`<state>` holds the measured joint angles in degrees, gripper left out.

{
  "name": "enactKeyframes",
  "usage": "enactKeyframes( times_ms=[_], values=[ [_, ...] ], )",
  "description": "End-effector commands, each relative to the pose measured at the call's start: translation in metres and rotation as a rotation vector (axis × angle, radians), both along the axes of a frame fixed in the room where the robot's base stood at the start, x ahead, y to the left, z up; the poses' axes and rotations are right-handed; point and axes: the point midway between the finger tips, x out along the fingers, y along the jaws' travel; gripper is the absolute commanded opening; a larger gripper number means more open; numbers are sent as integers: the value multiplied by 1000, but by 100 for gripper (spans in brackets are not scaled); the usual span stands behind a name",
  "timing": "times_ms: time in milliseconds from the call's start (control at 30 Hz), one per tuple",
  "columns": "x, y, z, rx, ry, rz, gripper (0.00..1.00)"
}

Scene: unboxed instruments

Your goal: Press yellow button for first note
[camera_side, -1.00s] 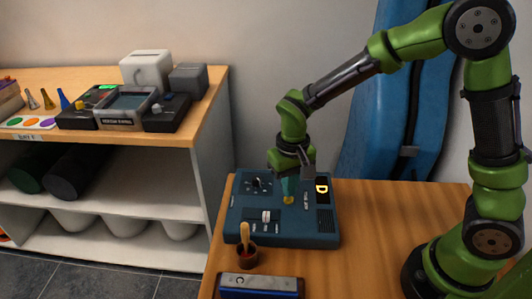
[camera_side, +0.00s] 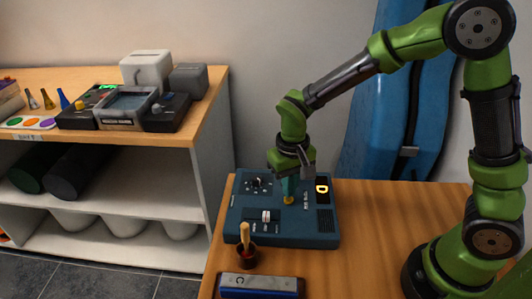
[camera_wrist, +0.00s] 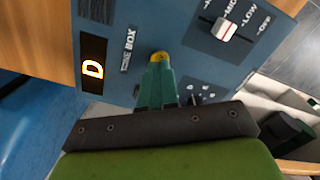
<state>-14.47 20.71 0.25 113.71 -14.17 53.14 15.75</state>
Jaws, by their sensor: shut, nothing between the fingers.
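The blue tone box (camera_side: 250,219) lies on the wooden table. Its yellow button (camera_side: 289,200) sits on the top face, right at my fingertips; the button also shows in the wrist view (camera_wrist: 159,57), partly covered by the fingers. My gripper (camera_side: 289,192) is shut and empty, pointing down with its green fingertips at the button; it fills the lower middle of the wrist view (camera_wrist: 156,70). The tips look to be touching the button, but I cannot tell how far it is pushed in. The small display (camera_side: 322,190) shows a lit orange letter, read as "D" in the wrist view (camera_wrist: 93,70).
A small cup with a wooden stick (camera_side: 246,254) and a blue-and-silver harmonica-like block (camera_side: 258,286) stand in front of the box. The table right of the box is clear. A shelf (camera_side: 206,110) with devices is at left; a blue case (camera_side: 385,120) leans behind.

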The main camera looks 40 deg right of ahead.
Motion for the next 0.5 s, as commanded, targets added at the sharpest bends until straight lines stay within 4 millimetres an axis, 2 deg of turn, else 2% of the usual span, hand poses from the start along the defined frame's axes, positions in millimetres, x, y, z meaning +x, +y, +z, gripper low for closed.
enactKeyframes(
  times_ms=[500],
  values=[
    [0, 0, -9, 0, 1, -1, 0]
  ],
)
